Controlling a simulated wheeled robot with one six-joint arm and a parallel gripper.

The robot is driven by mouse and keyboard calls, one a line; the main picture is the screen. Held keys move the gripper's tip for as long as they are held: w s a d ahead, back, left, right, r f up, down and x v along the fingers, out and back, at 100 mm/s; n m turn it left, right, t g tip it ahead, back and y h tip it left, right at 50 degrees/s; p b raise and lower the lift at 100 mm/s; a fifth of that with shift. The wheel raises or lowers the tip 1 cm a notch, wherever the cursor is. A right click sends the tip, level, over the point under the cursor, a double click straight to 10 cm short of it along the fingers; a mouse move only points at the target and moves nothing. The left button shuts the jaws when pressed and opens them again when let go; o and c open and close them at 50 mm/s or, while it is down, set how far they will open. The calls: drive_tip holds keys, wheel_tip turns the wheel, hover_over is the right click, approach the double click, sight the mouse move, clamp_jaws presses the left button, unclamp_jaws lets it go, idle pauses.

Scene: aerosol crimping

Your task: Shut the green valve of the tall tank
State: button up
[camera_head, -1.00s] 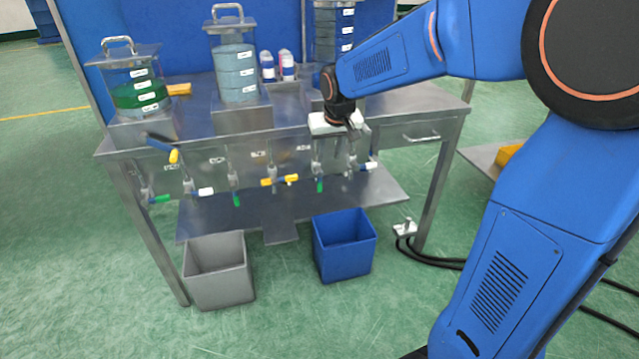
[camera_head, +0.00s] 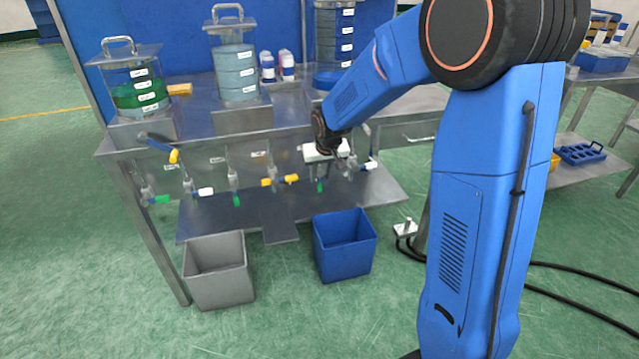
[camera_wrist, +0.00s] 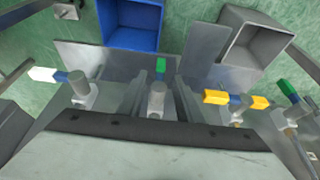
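The tall tank (camera_head: 334,35) stands at the back right of the bench, its top cut off in the head view. It holds dark blue liquid. A green valve handle (camera_head: 320,186) hangs low under the bench front below it. In the wrist view the green handle (camera_wrist: 160,66) points away from its grey valve body (camera_wrist: 157,97). My gripper (camera_wrist: 159,92) has its two fingers apart, one on each side of this valve. Contact cannot be told. In the head view my gripper (camera_head: 333,167) is at the bench front, partly hiding the valves there.
A white-handled valve (camera_wrist: 44,74) is left of the gripper in the wrist view, a yellow-handled valve (camera_wrist: 236,101) right. Other green handles (camera_head: 236,199) hang further left. A blue bin (camera_head: 345,247) and a grey bin (camera_head: 218,274) stand on the floor below.

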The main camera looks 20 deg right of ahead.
sight(320, 180)
drive_tip(key=shift+x, duration=2.6)
clamp_jaws()
